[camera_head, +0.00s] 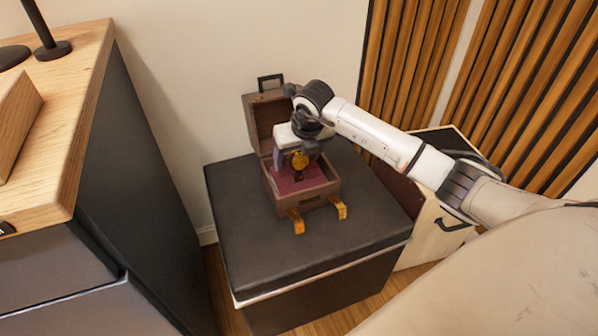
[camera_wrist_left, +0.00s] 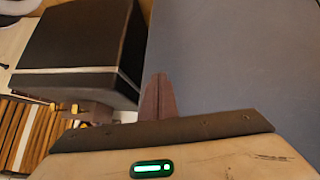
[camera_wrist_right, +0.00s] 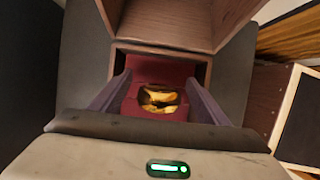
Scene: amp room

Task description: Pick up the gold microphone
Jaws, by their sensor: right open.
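The gold microphone (camera_head: 299,160) shows in the head view at the open brown wooden box, just below my right gripper (camera_head: 295,154). In the right wrist view the gold microphone (camera_wrist_right: 160,99) lies against the red lining, between the two spread fingers of my right gripper (camera_wrist_right: 160,84). The fingers are open, one on each side, with no visible contact. The box (camera_head: 305,203) has its lid raised at the back. My left gripper (camera_wrist_left: 157,97) shows in the left wrist view with its fingers together and nothing visible between them; it is outside the head view.
The box stands on a black-topped case (camera_head: 250,255). Two gold clasps (camera_head: 297,221) stick out at its front. A wooden-topped cabinet (camera_head: 60,105) is at the left. A wooden crate (camera_head: 425,225) with a black handle stands at the right, near slatted wall panels (camera_head: 410,70).

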